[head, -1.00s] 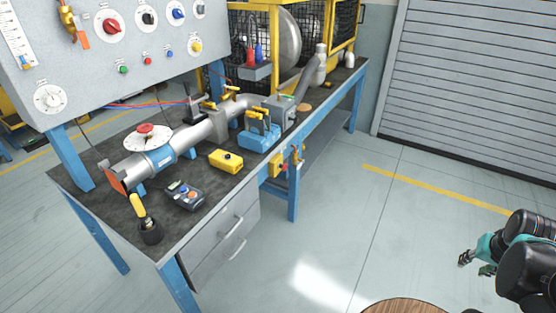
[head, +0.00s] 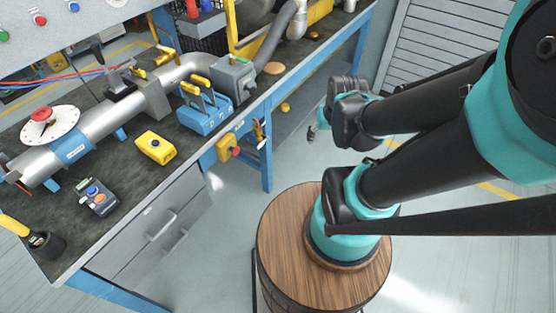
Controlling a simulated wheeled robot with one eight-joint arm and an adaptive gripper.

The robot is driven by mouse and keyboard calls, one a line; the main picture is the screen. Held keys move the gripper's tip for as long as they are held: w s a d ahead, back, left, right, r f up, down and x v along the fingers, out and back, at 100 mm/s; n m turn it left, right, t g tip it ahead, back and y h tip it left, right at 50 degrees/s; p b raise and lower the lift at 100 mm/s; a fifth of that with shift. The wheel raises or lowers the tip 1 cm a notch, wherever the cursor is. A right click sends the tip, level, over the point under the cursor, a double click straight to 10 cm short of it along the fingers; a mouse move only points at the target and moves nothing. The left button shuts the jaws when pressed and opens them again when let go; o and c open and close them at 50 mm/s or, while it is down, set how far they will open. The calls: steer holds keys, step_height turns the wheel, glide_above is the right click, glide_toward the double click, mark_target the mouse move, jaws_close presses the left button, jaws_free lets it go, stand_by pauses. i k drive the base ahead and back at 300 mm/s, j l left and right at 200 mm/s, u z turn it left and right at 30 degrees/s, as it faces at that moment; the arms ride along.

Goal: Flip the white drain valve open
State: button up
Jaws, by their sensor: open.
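A small brass fitting (head: 258,128) hangs at the bench's front edge, above a blue leg. A small white piece (head: 262,144) shows at its lower end; it looks like the white drain valve's lever, but it is too small to tell how it is turned. My gripper (head: 312,131) is to the right of it, over the floor side of the bench and apart from it. It is open and empty, and partly hidden behind my black wrist.
A yellow box with a red button (head: 229,148) sits just left of the brass fitting. A blue block with yellow levers (head: 205,112), a yellow box (head: 156,147) and a grey pipe assembly (head: 110,117) stand on the bench. Open floor lies right of it.

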mark_target(262, 144)
steer(key=i+l+u, duration=0.1)
steer(key=i+u, duration=0.25)
steer(key=i+l+u, duration=0.2)
steer(key=u, duration=0.2)
steer(key=k+j+z, duration=0.1)
steer(key=k, duration=0.35)
steer(key=k+j+z, duration=0.15)
steer(key=k, duration=0.3)
